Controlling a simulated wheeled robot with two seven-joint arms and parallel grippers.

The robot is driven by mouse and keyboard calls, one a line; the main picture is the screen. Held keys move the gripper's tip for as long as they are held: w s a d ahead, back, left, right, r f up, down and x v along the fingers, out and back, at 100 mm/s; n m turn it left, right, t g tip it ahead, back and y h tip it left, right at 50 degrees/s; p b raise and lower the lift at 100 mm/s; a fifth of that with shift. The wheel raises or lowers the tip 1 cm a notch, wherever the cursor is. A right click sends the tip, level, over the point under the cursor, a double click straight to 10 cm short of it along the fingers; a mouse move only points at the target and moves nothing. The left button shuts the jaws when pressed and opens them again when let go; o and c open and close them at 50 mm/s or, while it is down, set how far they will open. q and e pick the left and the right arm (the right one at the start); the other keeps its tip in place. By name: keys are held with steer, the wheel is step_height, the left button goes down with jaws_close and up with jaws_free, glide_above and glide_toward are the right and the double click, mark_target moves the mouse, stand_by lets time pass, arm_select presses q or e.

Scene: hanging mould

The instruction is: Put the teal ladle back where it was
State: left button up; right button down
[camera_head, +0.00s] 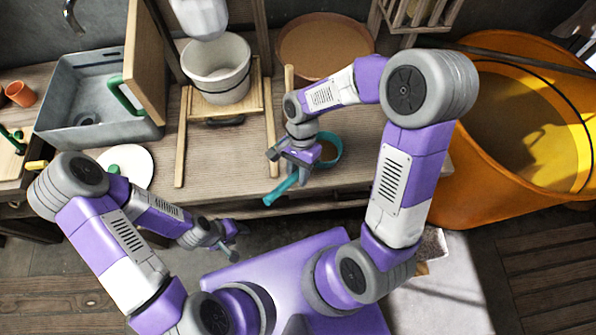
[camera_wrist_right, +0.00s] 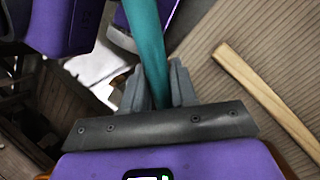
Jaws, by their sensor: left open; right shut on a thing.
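The teal ladle's handle (camera_head: 281,190) sticks out toward the lower left from my right gripper (camera_head: 297,163), over the front part of the wooden counter. In the right wrist view the teal handle (camera_wrist_right: 147,45) runs between the two grey fingers of the right gripper (camera_wrist_right: 158,85), which is shut on it. A round teal cup (camera_head: 339,152) with a brown inside shows just right of this gripper; the gripper hides whether it joins the handle. My left gripper (camera_head: 230,240) is open and empty, low in front of the counter's edge.
A white bucket (camera_head: 217,70) stands on a wooden frame (camera_head: 182,140) behind. A brown basin (camera_head: 325,45) is at the back. A grey sink (camera_head: 85,100) and white plate (camera_head: 128,163) lie left. A large orange tub (camera_head: 480,190) stands right. A wooden stick (camera_wrist_right: 265,95) lies near the right gripper.

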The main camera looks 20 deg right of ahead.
steer(key=c, duration=0.8)
jaws_free()
steer(key=p+v, duration=0.2)
steer(key=v, duration=0.5)
steer(key=shift+r, duration=0.2)
steer(key=shift+d, duration=0.1)
